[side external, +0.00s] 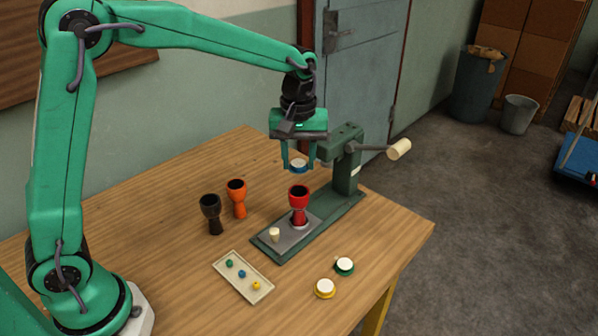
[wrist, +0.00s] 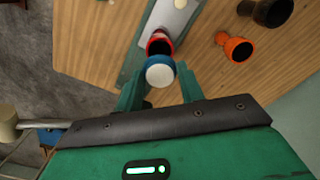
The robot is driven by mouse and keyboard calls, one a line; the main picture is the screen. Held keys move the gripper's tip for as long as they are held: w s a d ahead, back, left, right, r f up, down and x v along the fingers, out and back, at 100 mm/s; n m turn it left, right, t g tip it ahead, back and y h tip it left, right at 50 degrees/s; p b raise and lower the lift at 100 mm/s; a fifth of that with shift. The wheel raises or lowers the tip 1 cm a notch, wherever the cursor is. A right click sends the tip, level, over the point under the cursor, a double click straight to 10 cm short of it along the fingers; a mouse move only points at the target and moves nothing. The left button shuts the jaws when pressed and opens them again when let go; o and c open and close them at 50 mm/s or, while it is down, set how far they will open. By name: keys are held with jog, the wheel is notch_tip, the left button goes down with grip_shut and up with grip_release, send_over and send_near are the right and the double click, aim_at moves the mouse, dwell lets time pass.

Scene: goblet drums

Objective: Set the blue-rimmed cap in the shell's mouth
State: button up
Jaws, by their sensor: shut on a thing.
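The blue-rimmed cap (side external: 298,165) has a white top and is held between the fingers of my gripper (side external: 298,160). It also shows in the wrist view (wrist: 160,71), between the fingertips of my gripper (wrist: 158,85). The red shell (side external: 299,200) stands upright on the grey plate of a green press, its dark mouth facing up. The cap is above the shell's mouth, with a visible gap in the side view. In the wrist view the shell (wrist: 158,43) is partly hidden behind the cap.
The green press (side external: 346,165) with its crank handle (side external: 398,149) stands close behind my gripper. An orange shell (side external: 237,198) and a black shell (side external: 211,213) stand to the left. A tray (side external: 243,276) with small coloured pieces, a yellow-rimmed cap (side external: 325,288) and a green-rimmed cap (side external: 344,266) lie in front.

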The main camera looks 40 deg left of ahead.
jog(key=shift+f, duration=0.25)
jog(key=shift+f, duration=2.55)
jog(key=shift+f, duration=0.2)
dwell(0.3)
jog(key=o, duration=1.4)
jog(key=shift+r, duration=0.15)
jog(key=shift+r, duration=2.85)
